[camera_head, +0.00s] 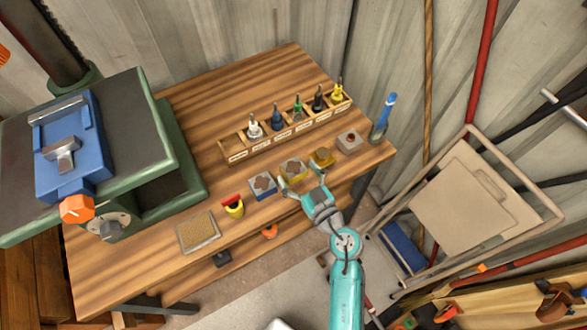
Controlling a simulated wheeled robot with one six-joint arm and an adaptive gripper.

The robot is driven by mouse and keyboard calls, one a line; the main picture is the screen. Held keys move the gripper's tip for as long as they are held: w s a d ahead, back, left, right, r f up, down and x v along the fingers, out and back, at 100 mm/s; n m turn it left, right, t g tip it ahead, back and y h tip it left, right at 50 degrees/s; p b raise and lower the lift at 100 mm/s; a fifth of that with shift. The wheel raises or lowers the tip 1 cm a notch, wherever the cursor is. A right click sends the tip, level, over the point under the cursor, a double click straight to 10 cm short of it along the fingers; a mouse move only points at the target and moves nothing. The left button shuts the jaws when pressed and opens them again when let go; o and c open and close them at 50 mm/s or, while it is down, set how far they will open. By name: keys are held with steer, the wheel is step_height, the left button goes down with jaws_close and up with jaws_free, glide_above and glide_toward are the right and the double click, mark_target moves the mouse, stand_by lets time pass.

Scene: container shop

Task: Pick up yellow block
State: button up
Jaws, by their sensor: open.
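A row of small blocks lies along the front of the wooden workbench (140,262). One block with yellow sides and a grey patch on top (293,167) lies just beyond my gripper (302,180). A smaller yellow-brown block (322,156) lies to its right. I cannot tell which one the task means.
A blue-sided block (263,185) and a grey block with a red spot (349,141) flank the yellow ones. A labelled wooden rack (290,133) with small bottles stands behind. A green machine (160,150) fills the left.

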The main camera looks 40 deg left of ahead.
steer(key=shift+x, duration=1.15)
jaws_close()
steer(key=shift+r, duration=0.1)
